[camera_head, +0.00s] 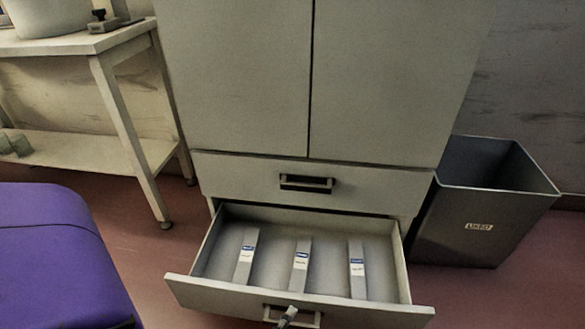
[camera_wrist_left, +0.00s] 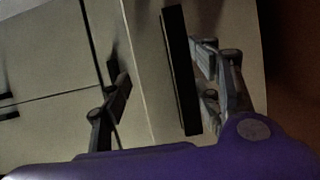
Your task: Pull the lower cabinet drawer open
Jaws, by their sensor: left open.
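The lower cabinet drawer (camera_head: 212,291) stands pulled well out from the grey cabinet (camera_head: 240,80), its inside showing. Three narrow grey items with labels lie in it, side by side. Its dark handle (camera_head: 310,319) is at the bottom edge of the head view. A fingertip of my left gripper (camera_head: 287,316) shows at this handle; the rest is out of the picture. In the left wrist view the fingers of my left gripper (camera_wrist_left: 165,72) are spread apart, with the dark handle bar (camera_wrist_left: 180,70) between them. My right gripper is not in view.
The upper drawer (camera_head: 230,176) and cabinet doors are shut. A grey bin (camera_head: 480,215) stands right of the cabinet, close to the open drawer. A pale table (camera_head: 75,43) with a lower shelf stands at left. Some reddish floor (camera_head: 150,255) is bare left of the drawer.

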